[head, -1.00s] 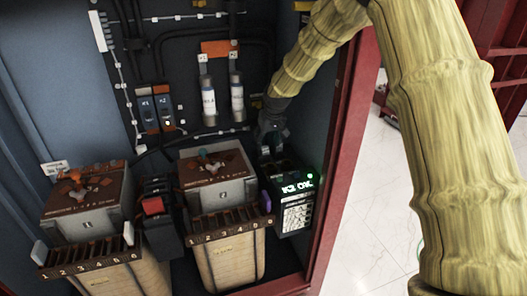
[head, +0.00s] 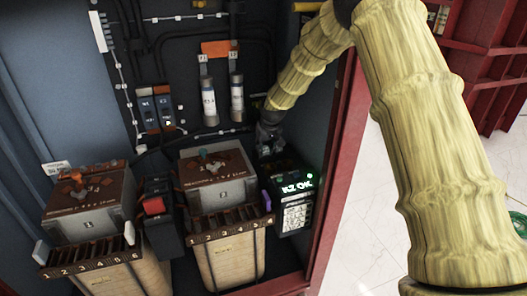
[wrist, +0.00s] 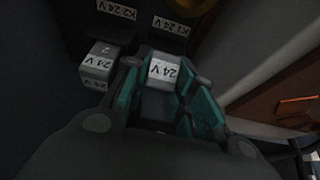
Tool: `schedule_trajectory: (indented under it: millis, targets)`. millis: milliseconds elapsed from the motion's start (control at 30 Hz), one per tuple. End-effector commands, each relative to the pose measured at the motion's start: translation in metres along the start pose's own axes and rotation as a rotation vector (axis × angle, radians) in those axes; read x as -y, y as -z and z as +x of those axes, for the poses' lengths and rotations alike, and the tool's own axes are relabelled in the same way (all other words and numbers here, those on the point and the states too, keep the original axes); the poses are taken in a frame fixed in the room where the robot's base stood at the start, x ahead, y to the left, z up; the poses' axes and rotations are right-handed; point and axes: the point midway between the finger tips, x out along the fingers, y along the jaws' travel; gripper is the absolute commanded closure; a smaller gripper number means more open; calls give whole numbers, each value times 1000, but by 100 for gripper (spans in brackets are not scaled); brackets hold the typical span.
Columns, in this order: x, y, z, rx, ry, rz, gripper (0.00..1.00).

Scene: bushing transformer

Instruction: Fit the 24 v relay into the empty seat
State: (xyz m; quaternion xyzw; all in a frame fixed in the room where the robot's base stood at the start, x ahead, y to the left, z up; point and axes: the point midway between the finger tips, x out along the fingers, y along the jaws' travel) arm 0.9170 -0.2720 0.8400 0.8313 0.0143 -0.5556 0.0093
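In the wrist view, my gripper (wrist: 160,105) has its teal-padded fingers on both sides of a grey 24 V relay (wrist: 162,72) with a white label. The relay is in front of a K1 24 V label (wrist: 170,26); I cannot tell how deep it sits. A second grey 24 V relay (wrist: 98,62) stands to the left, by a K2 24 V label (wrist: 116,9). In the head view, my gripper (head: 270,138) is at the back of the black relay box (head: 295,210), whose green display reads K2 OK. The relay between my fingers is hidden there.
Two transformers with brown tops stand in the cabinet, one at left (head: 92,212) and one in the middle (head: 218,180). A purple tab (head: 266,199) is at the right transformer's numbered strip. The red cabinet frame (head: 335,160) stands close to the right of the relay box.

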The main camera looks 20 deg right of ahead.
Motion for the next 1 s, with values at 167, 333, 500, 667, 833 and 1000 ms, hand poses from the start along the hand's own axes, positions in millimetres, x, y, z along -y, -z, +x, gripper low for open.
schedule_trajectory:
  millis: [167, 333, 500, 667, 833, 1000]
  targets:
    - [0, 0, 0, 0, 0, 0, 100]
    - [0, 0, -1, 0, 0, 0, 100]
    - [0, 6, -12, -3, 0, 0, 100]
    - [0, 16, -36, -4, 0, 0, 100]
    - [0, 27, -63, -2, 0, 0, 100]
    - [0, 35, -83, -1, 0, 0, 100]
